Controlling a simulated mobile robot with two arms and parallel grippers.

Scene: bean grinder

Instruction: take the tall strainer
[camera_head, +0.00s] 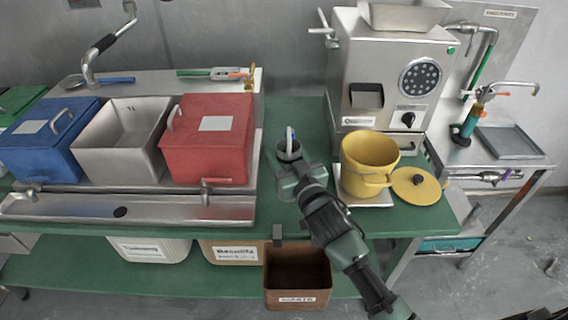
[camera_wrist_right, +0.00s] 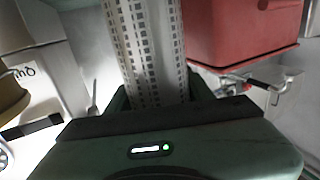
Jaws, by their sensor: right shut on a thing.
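The tall strainer (camera_head: 289,151) is a grey metal cylinder with an upright handle, on or just above the green table right of the red bin. In the wrist view the strainer (camera_wrist_right: 146,50) fills the middle as a perforated metal wall between my fingers. My right gripper (camera_head: 293,170) is shut on it from the near side. The gripper hides the strainer's lower part, so I cannot tell if it touches the table. My left gripper is not in view.
A red bin (camera_head: 209,145) stands to the left on a metal sink unit. A yellow pot (camera_head: 368,158) stands close on the right, its yellow lid (camera_head: 416,186) beside it. The grinder machine (camera_head: 390,80) is behind. A brown waste bin (camera_head: 297,275) is below the table.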

